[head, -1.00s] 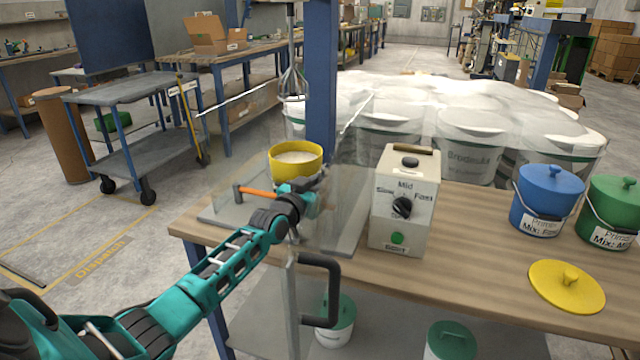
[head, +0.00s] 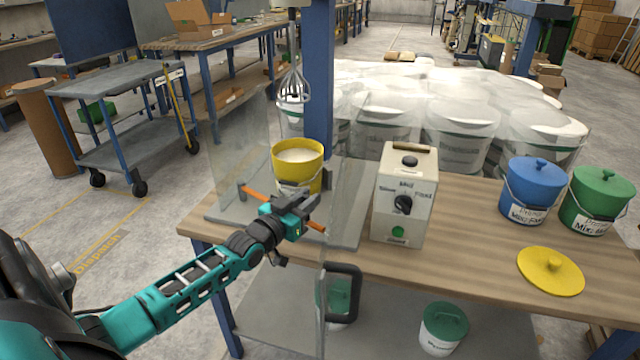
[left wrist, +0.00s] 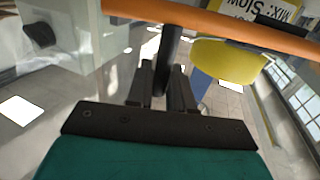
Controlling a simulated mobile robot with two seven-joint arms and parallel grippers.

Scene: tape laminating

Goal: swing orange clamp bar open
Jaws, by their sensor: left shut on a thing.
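The orange clamp bar (head: 257,194) slants from a dark end piece at the left to lower right, in front of the yellow bucket (head: 298,177). Its right end (head: 316,225) sticks out past my left gripper (head: 298,213). It also crosses the top of the left wrist view (left wrist: 200,18). There my left gripper (left wrist: 164,88) has its fingers on either side of a dark peg (left wrist: 168,60) below the bar, shut on it. The gripper hides the middle of the bar in the head view. My right gripper is not in view.
Clear panels surround the bucket; the front one has a black handle (head: 343,297) beside my left forearm. A whisk (head: 293,85) hangs above the bucket. The control box (head: 404,195) stands to the right. A yellow lid (head: 551,272) lies farther right on the bench.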

